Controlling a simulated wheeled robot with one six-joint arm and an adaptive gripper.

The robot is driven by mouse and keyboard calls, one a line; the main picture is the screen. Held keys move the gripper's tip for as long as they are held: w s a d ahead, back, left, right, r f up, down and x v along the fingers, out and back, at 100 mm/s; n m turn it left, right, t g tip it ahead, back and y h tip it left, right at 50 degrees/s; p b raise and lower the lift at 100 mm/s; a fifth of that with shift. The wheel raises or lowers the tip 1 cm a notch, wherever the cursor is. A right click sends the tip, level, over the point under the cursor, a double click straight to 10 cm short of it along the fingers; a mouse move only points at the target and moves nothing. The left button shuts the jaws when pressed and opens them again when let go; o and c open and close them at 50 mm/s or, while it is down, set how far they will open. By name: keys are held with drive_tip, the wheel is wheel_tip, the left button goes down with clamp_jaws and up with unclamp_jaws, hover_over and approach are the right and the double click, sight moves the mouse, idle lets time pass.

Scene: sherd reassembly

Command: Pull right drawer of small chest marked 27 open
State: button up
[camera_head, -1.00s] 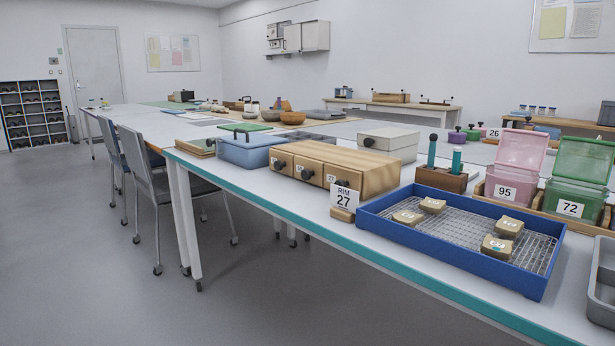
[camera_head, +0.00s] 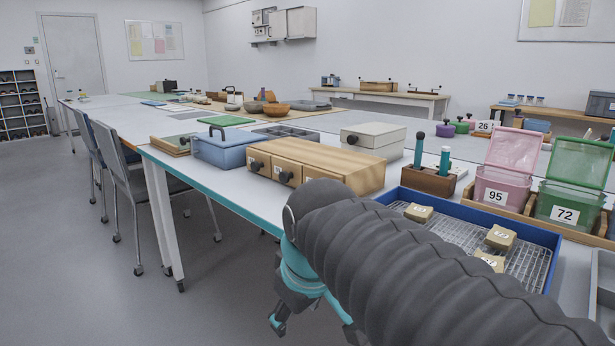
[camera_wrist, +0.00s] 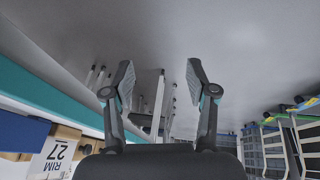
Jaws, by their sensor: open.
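The small wooden chest (camera_head: 340,160) stands near the front edge of the table in the head view. Round dark knobs show on its left drawer (camera_head: 262,170) and middle drawer (camera_head: 290,168). My arm hides most of its right drawer front. The white card reading RIM 27 (camera_wrist: 52,158) shows at the lower left of the wrist view; my arm hides it in the head view. My gripper (camera_head: 312,325) hangs in front of the table edge, below the chest. In the wrist view its two fingers (camera_wrist: 160,75) are spread with nothing between them.
A blue tray (camera_head: 556,252) with a wire mesh and sherd blocks lies right of the chest. A blue lidded box (camera_head: 225,150) stands left of it and a pale box (camera_head: 374,135) behind. Chairs (camera_head: 140,185) stand along the table. The floor (camera_head: 90,290) in front is clear.

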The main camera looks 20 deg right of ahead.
drive_tip(key=w+d+r+n+g+p, duration=0.1)
drive_tip(key=w+d+r+n+p, duration=0.2)
drive_tip(key=w+r, duration=0.4)
drive_tip(key=w+d+r+n+g+p, duration=0.1)
drive_tip(key=w+d+r+n, duration=0.2)
drive_tip(key=w+r+n, duration=0.45)
drive_tip(key=n+g+p, duration=0.3)
drive_tip(key=n+p, duration=0.2)
drive_tip(key=n, duration=0.3)
approach(339, 177)
drive_tip(key=w+a+r, duration=0.1)
drive_tip(key=w+a, duration=0.1)
drive_tip(key=a, duration=0.1)
wheel_tip(339, 177, down, 13)
drive_tip(key=b, duration=0.5)
clamp_jaws()
